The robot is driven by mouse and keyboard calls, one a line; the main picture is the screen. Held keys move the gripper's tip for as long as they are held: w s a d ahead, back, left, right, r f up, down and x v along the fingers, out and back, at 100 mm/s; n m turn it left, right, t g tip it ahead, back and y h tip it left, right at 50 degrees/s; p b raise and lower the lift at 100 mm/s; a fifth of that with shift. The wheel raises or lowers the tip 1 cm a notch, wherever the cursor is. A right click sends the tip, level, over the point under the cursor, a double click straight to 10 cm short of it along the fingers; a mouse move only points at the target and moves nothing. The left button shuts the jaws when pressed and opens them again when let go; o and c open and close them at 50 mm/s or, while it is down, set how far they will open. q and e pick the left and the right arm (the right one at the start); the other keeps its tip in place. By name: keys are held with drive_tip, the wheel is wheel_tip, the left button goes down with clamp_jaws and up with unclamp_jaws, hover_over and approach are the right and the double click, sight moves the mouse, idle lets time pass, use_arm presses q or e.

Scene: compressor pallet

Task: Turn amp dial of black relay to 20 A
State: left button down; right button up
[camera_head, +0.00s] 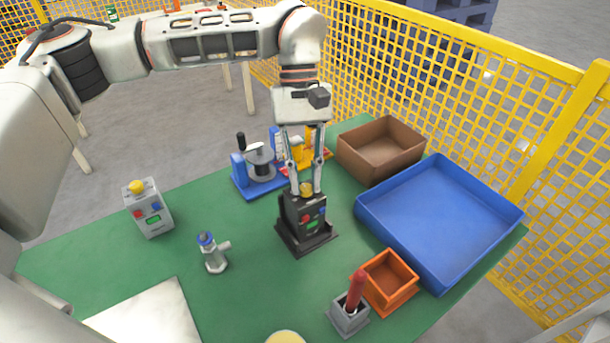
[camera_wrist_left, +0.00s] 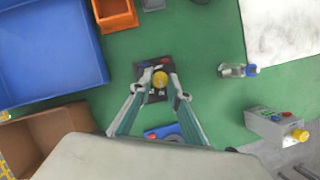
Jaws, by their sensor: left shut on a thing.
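The black relay (camera_head: 307,222) stands upright on the green table in the middle of the head view, with a red and a blue button and a green display on its front. Its yellow dial (camera_head: 306,188) is on top; in the left wrist view the dial (camera_wrist_left: 160,79) shows from above. My left gripper (camera_head: 306,190) points down over the relay and is shut on the dial, one finger on each side. The dial's scale marks are too small to read. My right gripper does not show.
Behind the relay is a blue fixture with a spool (camera_head: 260,165). A brown box (camera_head: 381,149), blue tray (camera_head: 440,215) and orange bin (camera_head: 388,281) stand to the right. A grey box with a yellow knob (camera_head: 149,208) and a valve (camera_head: 212,253) stand left.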

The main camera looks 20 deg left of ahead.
use_arm(q)
drive_tip(key=c, duration=1.9)
unclamp_jaws()
drive_tip(key=v, duration=1.2)
drive_tip(key=shift+a, duration=0.1)
